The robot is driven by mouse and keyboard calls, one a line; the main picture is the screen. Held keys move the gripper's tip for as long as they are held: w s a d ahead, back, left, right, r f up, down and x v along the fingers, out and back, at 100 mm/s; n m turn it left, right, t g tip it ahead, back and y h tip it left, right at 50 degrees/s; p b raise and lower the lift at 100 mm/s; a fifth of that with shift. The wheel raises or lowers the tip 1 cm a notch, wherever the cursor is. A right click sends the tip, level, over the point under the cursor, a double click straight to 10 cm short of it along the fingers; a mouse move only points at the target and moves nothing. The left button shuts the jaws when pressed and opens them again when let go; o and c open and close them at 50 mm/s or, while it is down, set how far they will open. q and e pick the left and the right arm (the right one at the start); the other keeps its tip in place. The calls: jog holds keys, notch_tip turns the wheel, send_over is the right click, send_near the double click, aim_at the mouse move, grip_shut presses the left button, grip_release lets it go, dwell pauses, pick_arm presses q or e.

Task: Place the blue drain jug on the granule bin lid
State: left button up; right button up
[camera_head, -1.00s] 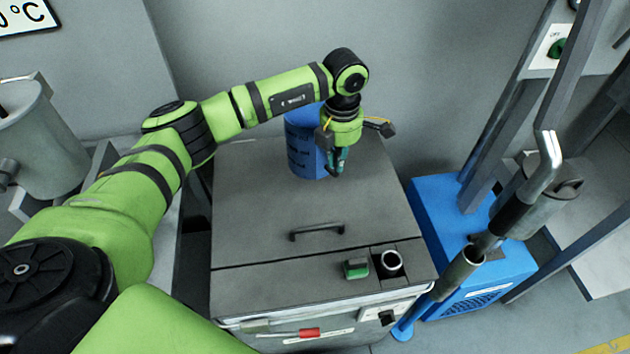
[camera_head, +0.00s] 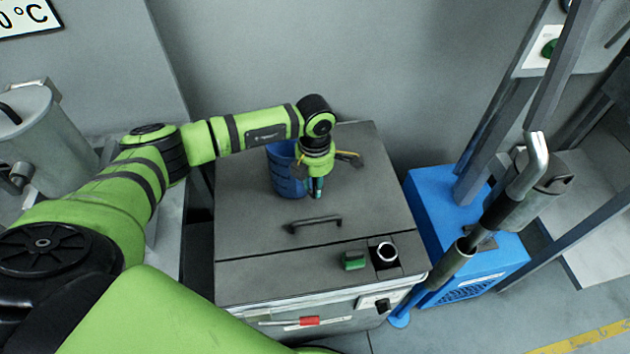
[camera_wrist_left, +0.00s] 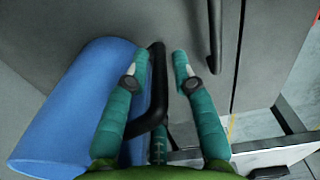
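The blue drain jug (camera_head: 283,176) stands upright on the rear part of the grey granule bin lid (camera_head: 245,222), left of my left gripper (camera_head: 317,190). Its open top shows in the head view. In the left wrist view, the jug (camera_wrist_left: 75,105) lies to the left and its black handle (camera_wrist_left: 157,85) runs between the fingers. My left gripper (camera_wrist_left: 160,66) is open there, with a visible gap between handle and right finger. The wrist hides part of the jug's right side in the head view. My right gripper is not in view.
A black lid handle (camera_head: 313,222) sits in front of the jug. A green switch (camera_head: 354,260) and a round port (camera_head: 386,254) lie near the front edge. A blue unit (camera_head: 470,270) and metal posts stand to the right. The lid's right part is clear.

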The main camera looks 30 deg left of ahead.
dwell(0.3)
pick_arm(q)
notch_tip(320, 180, up, 11)
jog(key=b, duration=0.2)
jog(key=shift+b, duration=0.4)
jog(key=shift+r, duration=0.55)
